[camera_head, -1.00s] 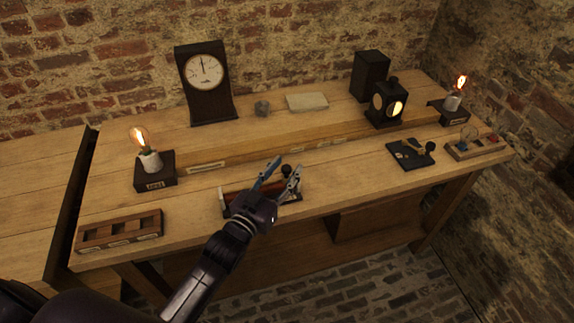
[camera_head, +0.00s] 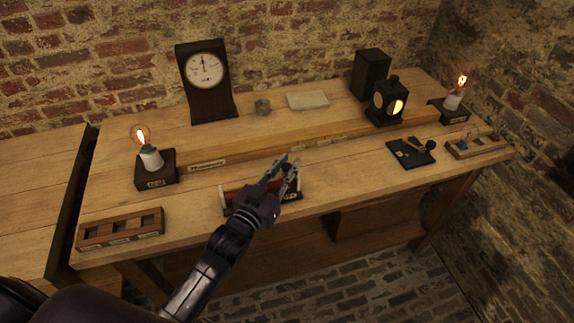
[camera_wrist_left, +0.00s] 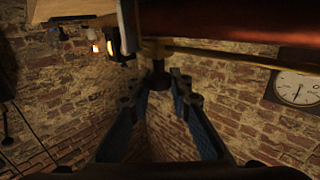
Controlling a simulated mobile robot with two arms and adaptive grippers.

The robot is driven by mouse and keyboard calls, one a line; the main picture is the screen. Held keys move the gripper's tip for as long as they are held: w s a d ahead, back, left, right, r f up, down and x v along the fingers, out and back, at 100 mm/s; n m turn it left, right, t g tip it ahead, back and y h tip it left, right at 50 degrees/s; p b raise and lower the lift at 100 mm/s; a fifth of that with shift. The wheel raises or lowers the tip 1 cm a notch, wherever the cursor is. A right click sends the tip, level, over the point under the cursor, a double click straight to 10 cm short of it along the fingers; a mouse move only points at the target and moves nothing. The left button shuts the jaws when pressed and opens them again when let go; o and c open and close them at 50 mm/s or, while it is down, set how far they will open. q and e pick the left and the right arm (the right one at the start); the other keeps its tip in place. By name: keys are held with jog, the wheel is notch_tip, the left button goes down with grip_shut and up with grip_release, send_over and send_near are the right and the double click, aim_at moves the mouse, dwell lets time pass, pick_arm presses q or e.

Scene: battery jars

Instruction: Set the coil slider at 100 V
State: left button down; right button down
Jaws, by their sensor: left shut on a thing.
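The coil (camera_head: 230,192) is a reddish-brown cylinder in a dark frame with pale ends, lying at the front middle of the bench. Its copper-red winding (camera_wrist_left: 235,18) and a brass rod (camera_wrist_left: 215,54) cross the top of the left wrist view. The slider's dark knob (camera_wrist_left: 158,79) sits between the fingertips there. My left gripper (camera_head: 288,165) is shut on this knob, and its fingers hide much of the coil's right part. A dial meter (camera_head: 205,70) stands at the back left, its needle near upright; its scale is too small to read. My right gripper is not in view.
A lit bulb on a dark block (camera_head: 155,169) and a wooden slotted rack (camera_head: 121,229) stand to the left. A lantern (camera_head: 387,103), a dark plate with parts (camera_head: 410,153) and another lit lamp (camera_head: 455,107) stand to the right. A raised ledge runs behind the coil.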

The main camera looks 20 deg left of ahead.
pick_arm(q)
jog(key=s+a+p, duration=0.1)
jog(key=s+a, duration=0.1)
jog(key=a, duration=0.1)
jog(key=s+a+p, duration=0.1)
jog(key=s+a, duration=0.1)
jog(key=a, duration=0.1)
jog(key=s+a+p, duration=0.1)
jog(key=s+a, duration=0.1)
jog(key=a, duration=0.2)
jog(key=shift+s, duration=0.4)
jog(key=c, duration=1.7)
grip_release()
jog(key=shift+c, duration=0.2)
jog(key=shift+s+a, duration=0.1)
jog(key=shift+s, duration=0.45)
jog(key=s+a, duration=0.2)
jog(key=s, duration=0.8)
jog(key=shift+s, duration=0.35)
